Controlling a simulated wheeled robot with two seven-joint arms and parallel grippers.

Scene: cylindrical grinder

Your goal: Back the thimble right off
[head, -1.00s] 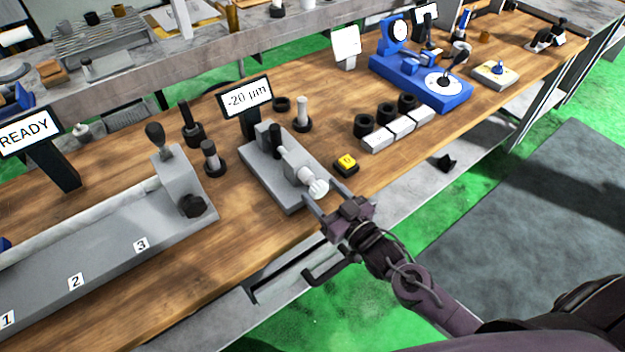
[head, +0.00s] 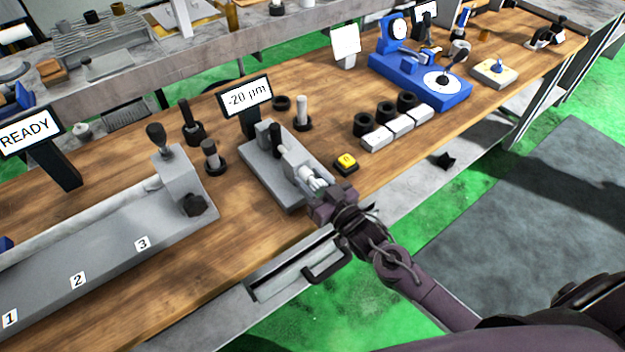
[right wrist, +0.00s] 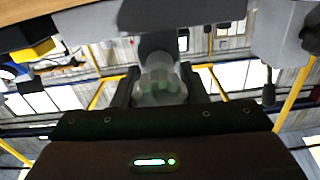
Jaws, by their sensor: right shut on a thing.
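The thimble (head: 313,182) is the pale ribbed knob on the front end of the grey measuring fixture (head: 264,172) on the wooden bench. My right gripper (head: 322,190) is at the bench's front edge, its fingers on either side of the thimble. In the right wrist view the thimble (right wrist: 159,85) sits between the two dark fingers, and the gripper is shut on it. The fingers partly hide it in the head view. The display (head: 246,96) behind the fixture reads -20 µm. My left gripper is not in view.
A yellow button (head: 346,162) stands just right of the fixture. White blocks (head: 401,127) and black rings lie further right, before a blue gauge stand (head: 420,80). A long grey machine bed (head: 110,255) fills the left. Black-based posts stand behind the fixture.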

